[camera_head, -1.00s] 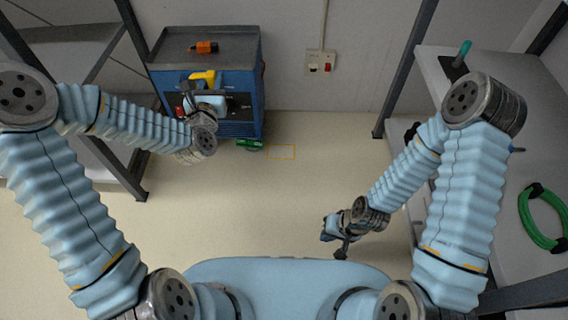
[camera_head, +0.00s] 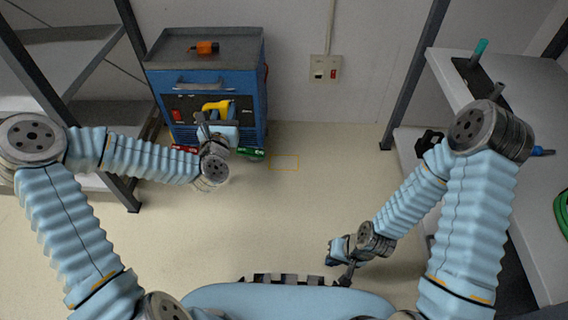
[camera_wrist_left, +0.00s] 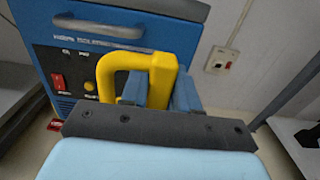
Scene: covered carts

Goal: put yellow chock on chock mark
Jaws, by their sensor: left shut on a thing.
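The yellow chock (camera_head: 216,107) is held in my left gripper (camera_head: 217,122), in front of the blue cart. In the left wrist view the yellow chock (camera_wrist_left: 140,75) shows its looped handle between the blue fingers of my left gripper (camera_wrist_left: 160,90); its lower part is hidden behind the gripper body.
A shelf stands at the left. A bench (camera_head: 455,90) with tools is at the right. The middle floor is clear.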

